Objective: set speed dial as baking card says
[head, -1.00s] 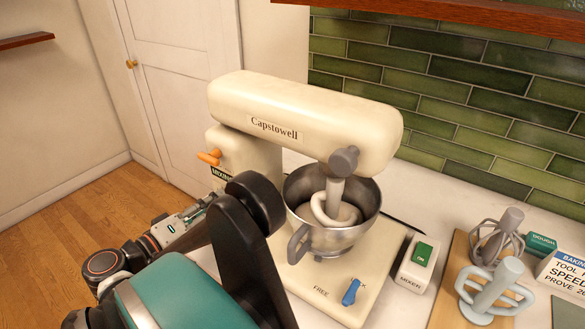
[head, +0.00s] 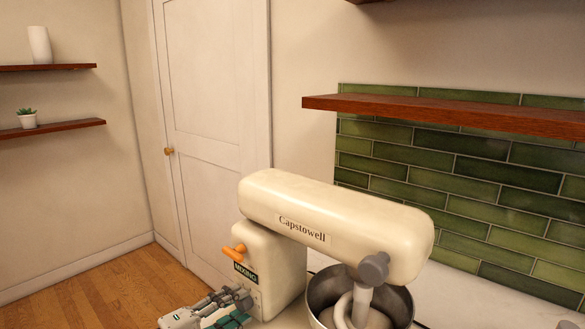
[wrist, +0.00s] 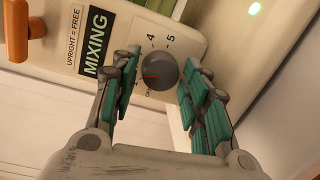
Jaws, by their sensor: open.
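The speed dial (wrist: 160,71) is a round grey knob with a red pointer mark, on the cream mixer's body in the wrist view. The mark points to the left in that picture. The figures 4 and 5 show beside the dial; the rest of the scale is hidden or too small to read. My gripper (wrist: 157,78) is open, with one teal-padded finger on each side of the dial. I cannot tell whether the fingers touch it. In the head view my gripper (head: 236,302) is at the base of the mixer (head: 335,225). The baking card is out of view.
An orange lever (head: 233,250) sticks out above the "MIXING" label (wrist: 95,45), close to my gripper. A wooden shelf (head: 450,115) hangs above at the right.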

